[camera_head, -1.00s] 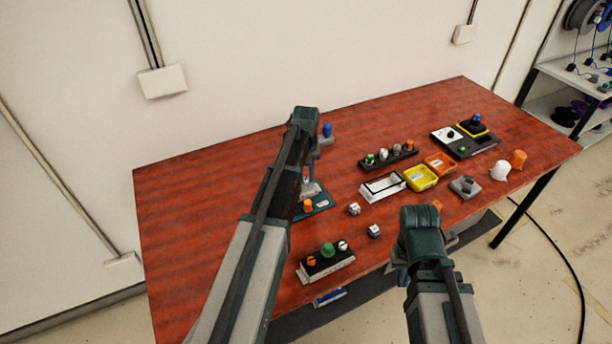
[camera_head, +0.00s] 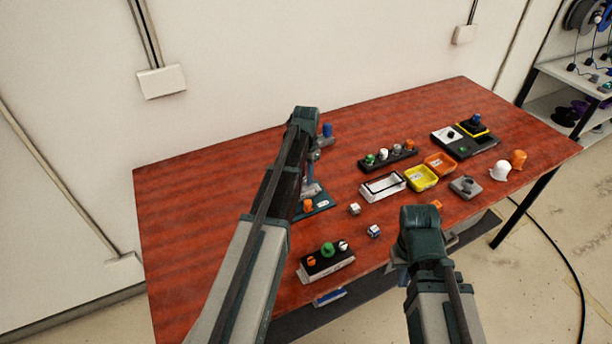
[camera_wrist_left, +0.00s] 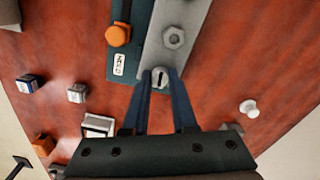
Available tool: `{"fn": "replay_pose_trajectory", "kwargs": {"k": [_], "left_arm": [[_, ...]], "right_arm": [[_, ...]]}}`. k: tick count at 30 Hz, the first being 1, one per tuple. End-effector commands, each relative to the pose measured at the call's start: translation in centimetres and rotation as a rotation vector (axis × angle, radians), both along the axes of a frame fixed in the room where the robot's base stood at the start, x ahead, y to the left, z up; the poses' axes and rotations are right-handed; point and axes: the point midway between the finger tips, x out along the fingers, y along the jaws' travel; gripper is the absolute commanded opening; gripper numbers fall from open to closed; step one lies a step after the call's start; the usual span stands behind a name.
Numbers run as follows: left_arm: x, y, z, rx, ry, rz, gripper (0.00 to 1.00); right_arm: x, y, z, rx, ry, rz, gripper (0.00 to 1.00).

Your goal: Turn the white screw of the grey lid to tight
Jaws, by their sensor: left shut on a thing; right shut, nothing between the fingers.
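The grey lid (camera_wrist_left: 190,32) is a flat plate with a hex nut on it, beside a dark teal base (camera_wrist_left: 125,62) in the left wrist view. A pale screw (camera_wrist_left: 160,74) with a dark slot sits at the lid's near end. My left gripper (camera_wrist_left: 160,84) is shut on this screw, one blue finger on each side. In the head view the lid (camera_head: 312,189) is partly hidden by my left arm. My right gripper (camera_head: 401,277) is at the table's front edge, mostly hidden behind its own wrist, shut and empty.
An orange knob (camera_wrist_left: 118,35) stands on the teal base. A small white knob (camera_wrist_left: 249,108) is on the table. The table's left part is clear.

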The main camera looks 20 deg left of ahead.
Motion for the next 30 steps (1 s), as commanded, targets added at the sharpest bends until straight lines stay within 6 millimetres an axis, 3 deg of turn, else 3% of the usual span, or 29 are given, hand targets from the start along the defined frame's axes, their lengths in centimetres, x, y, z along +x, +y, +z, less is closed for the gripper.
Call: {"fn": "replay_pose_trajectory", "kwargs": {"k": [9,26,27,30], "left_arm": [[0.0,0.02,0.0,0.0,0.0,-0.111,0.0],[-0.01,0.01,0.0,0.0,0.0,-0.134,0.0],[-0.01,0.01,0.0,0.0,0.0,-0.134,0.31],[-0.01,0.01,0.0,0.0,0.0,-0.134,0.49]], "right_arm": [[0.0,0.0,0.0,0.0,0.0,0.0,0.0],[0.0,0.0,0.0,0.0,0.0,0.0,0.0],[0.0,0.0,0.0,0.0,0.0,0.0,0.0],[0.0,0.0,0.0,0.0,0.0,0.0,0.0]]}}
